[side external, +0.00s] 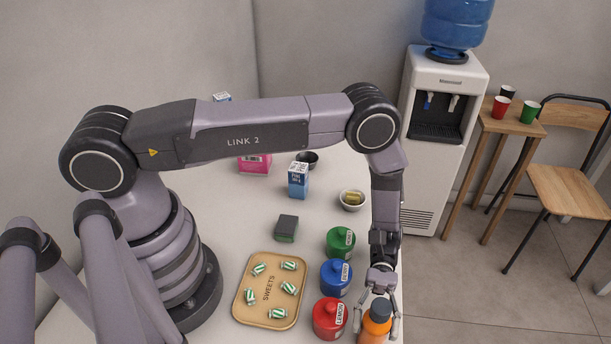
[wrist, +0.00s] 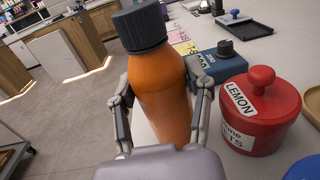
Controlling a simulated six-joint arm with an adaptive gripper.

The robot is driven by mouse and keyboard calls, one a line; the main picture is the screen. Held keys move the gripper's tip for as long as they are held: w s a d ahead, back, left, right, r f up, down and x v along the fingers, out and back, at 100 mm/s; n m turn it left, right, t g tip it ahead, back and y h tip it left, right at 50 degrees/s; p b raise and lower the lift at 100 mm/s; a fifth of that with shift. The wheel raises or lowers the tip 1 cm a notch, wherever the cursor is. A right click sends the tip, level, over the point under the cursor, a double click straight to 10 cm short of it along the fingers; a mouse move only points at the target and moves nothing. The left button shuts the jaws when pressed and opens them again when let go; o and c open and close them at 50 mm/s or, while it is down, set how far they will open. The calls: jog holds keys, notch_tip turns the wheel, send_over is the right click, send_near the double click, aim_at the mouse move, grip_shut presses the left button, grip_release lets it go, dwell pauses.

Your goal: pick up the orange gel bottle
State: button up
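The orange gel bottle (side external: 376,326) has a dark grey cap and stands upright at the counter's front right. It fills the middle of the wrist view (wrist: 160,95). My gripper (side external: 377,308) has come down over it, with one finger on each side. In the wrist view, the fingers of my gripper (wrist: 162,105) are spread about as wide as the bottle. They are very close to its sides, and firm contact does not show. The bottle's base is hidden in the wrist view and cut off in the side view.
A red LEMON jar (side external: 328,319) stands close beside the bottle, with a blue jar (side external: 336,279) and a green jar (side external: 340,243) behind. A SWEETS tray (side external: 240,303) lies left. The counter's right edge is near the bottle, with open floor (wrist: 60,120) beyond.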

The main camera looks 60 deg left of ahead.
jog(key=c, duration=0.7)
jog(key=shift+r, duration=0.1)
